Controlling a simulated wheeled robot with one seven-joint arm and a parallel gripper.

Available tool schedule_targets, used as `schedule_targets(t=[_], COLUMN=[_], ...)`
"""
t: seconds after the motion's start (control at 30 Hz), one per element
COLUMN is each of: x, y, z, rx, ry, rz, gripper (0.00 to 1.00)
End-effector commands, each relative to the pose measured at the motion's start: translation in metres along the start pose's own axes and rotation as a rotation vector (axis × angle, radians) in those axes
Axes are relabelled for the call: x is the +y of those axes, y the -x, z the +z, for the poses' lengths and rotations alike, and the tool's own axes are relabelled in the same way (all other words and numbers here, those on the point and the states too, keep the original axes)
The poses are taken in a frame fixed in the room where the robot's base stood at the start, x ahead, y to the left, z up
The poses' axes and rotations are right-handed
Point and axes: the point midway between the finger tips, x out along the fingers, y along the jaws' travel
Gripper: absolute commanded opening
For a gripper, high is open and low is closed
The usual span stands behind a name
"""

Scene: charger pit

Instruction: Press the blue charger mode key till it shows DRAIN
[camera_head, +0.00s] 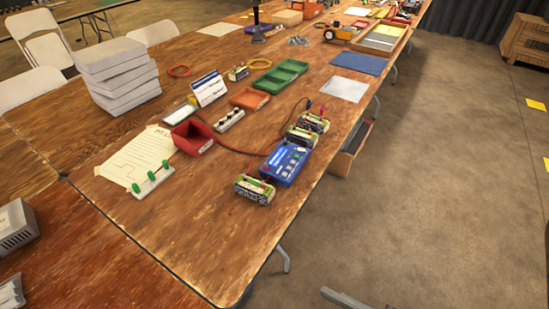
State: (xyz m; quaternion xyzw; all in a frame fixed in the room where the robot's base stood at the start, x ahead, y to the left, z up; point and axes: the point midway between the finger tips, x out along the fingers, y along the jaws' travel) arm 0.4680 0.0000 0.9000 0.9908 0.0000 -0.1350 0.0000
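The blue charger (284,165) lies on the wooden table near its right edge, in the middle of the head view. It has a lit, pale display strip and several small keys on its top face. The display text and the mode key are too small to read or tell apart. A red lead and a dark lead run near the charger. My gripper is not in view, and nothing covers the charger.
Battery packs sit close to the charger, one in front (254,189) and others behind (302,136). A red bin (193,137), a paper sheet (137,156) and a white stack (117,75) stand left. The table's near right corner and the floor (432,190) beside it are clear.

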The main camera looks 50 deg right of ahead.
Motion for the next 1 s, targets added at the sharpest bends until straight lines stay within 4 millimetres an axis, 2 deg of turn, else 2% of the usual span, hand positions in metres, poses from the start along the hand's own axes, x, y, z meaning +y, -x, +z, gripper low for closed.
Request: schedule_targets(t=[0.17, 0.4, 1.0], x=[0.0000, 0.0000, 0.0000], y=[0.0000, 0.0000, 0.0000], z=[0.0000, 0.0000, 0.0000], rx=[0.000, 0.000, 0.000], ry=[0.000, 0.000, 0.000], rz=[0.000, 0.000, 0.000], gripper=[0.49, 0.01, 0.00])
